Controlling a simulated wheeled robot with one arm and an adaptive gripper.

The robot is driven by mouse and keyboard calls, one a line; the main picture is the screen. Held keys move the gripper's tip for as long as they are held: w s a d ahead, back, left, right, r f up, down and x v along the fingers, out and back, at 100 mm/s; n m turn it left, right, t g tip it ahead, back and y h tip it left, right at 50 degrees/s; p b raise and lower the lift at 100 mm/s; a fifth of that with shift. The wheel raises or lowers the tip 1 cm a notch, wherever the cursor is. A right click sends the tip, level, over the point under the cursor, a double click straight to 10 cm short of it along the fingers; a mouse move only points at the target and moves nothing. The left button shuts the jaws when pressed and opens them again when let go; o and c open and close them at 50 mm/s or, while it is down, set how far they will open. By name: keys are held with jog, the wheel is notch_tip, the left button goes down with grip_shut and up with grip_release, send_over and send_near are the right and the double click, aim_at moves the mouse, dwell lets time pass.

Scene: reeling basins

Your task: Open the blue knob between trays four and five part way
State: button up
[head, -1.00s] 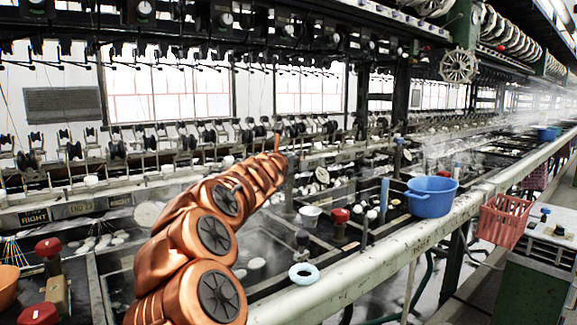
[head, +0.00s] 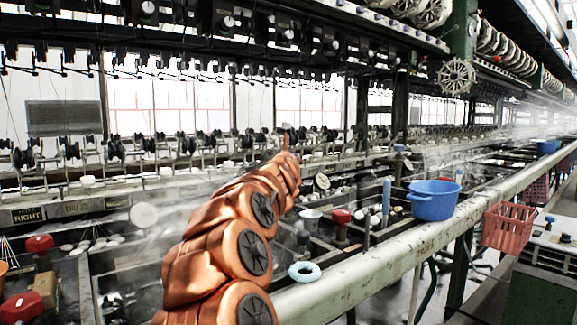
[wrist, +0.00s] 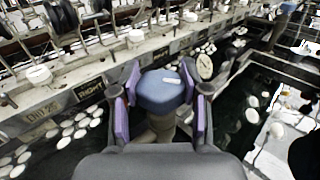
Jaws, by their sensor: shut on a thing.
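A blue knob (wrist: 160,92) with a small white mark on its top sits in the middle of the wrist view, on a dull metal stem. My gripper (wrist: 159,98) has its two purple-padded fingers on either side of the knob, shut on it. In the head view my own copper arm reaches away over the basins and hides the knob and my gripper. How far the knob is turned cannot be told.
A ledge with a RIGHT sign (wrist: 88,90) runs beside the knob. White cocoons float in the dark water. In the head view, a blue tub (head: 433,200) and a pale blue ring (head: 305,272) sit by the front rail (head: 395,250). Red knobs (head: 40,244) stand at left.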

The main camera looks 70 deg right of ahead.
jog(key=shift+f+n+t+y+b, duration=0.1)
jog(key=shift+n+t+y+b, duration=0.25)
jog(key=shift+t+b, duration=0.35)
jog(key=shift+r+n+t+b, duration=0.2)
jog(key=shift+n+t+b, duration=0.15)
jog(key=shift+b, duration=0.1)
jog(key=o, duration=1.2)
jog(key=shift+c, duration=0.2)
jog(key=shift+a, duration=0.15)
jog(key=v, duration=1.2)
